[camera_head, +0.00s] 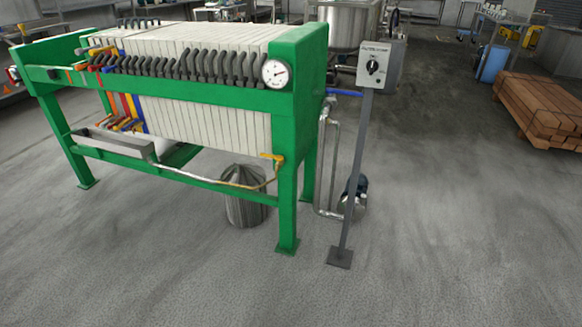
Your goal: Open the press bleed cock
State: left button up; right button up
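The green-framed filter press (200,95) with its row of pale plates stands at the left and centre. A small cock with a yellow handle (271,156) sits on the right front leg of the press. The yellow handle points to the left, roughly level. A thin brass-coloured pipe (235,184) runs from below it to the left. A round white pressure gauge (275,73) is on the frame above it. Neither of my grippers is in view.
A grey switch box (374,65) on a post (352,180) stands right of the press. A blue handle (344,93), pipes and a pump (355,192) are behind it. A ribbed grey bin (246,199) is under the press. Timber (540,105) lies far right. The front floor is clear.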

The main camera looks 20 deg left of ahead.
aim_at(269, 156)
jog(key=z, duration=0.55)
jog(key=i, duration=1.5)
jog(key=u, duration=0.6)
